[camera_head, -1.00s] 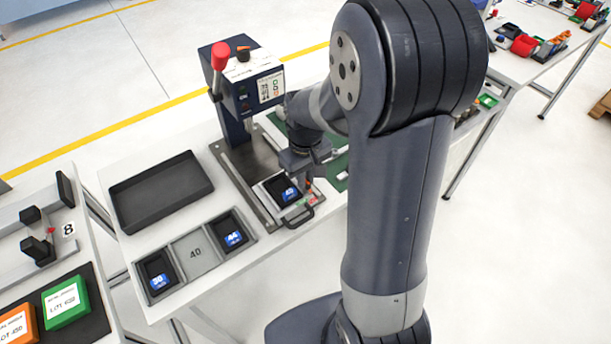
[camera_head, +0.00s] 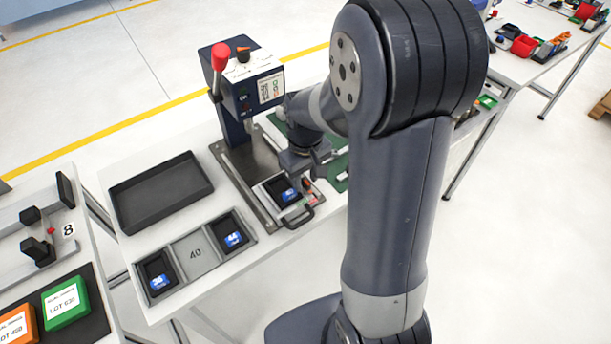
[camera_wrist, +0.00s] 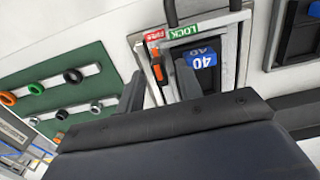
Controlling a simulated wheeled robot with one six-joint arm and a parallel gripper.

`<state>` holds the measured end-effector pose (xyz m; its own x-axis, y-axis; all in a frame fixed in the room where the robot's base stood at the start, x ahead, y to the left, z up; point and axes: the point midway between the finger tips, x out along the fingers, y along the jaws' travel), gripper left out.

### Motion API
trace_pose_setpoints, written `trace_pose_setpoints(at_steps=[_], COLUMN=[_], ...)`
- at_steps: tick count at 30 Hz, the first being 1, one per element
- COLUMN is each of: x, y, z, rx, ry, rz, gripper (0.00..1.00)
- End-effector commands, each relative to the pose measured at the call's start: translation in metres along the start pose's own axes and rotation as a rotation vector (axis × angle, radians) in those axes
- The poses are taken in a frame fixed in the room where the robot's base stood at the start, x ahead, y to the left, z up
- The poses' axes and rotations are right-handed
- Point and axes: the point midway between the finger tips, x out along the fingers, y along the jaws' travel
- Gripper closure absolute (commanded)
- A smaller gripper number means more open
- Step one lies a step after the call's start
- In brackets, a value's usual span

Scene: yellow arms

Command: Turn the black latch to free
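A narrow black latch (camera_wrist: 155,58) with an orange part sits on the drawer-like fixture below the press; it also shows small in the head view (camera_head: 307,185). Beside it, in the wrist view, are a red label (camera_wrist: 154,36) and a green LOCK label (camera_wrist: 184,29). The latch lies nearer the red label, whose word is hard to read. My gripper (camera_wrist: 160,72) is open, its two fingers apart on either side of the latch in the wrist view. I cannot tell whether either finger touches it. In the head view my gripper (camera_head: 312,168) is just above the fixture, partly hidden by my wrist.
A blue-labelled block (camera_wrist: 203,58) marked 40 sits in the fixture beside the latch. A black handle (camera_head: 297,218) projects in front. The press (camera_head: 246,95) stands behind. A black tray (camera_head: 125,192) and a block holder (camera_head: 196,253) lie left. A green peg board (camera_wrist: 68,98) is nearby.

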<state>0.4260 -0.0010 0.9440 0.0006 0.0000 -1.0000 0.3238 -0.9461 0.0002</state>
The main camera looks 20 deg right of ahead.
Motion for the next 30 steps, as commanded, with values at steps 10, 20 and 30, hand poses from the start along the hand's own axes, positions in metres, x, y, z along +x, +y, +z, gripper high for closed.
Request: trace_pose_setpoints(at_steps=[10,20,30], x=[-0.042,-0.098,-0.108], y=[0.0,0.0,0.0], z=[-0.001,-0.001,0.0], rx=[0.0,0.0,0.0], ry=[0.007,0.003,0.0], rz=[0.002,0.001,0.0], gripper=[0.65,0.65,0.65])
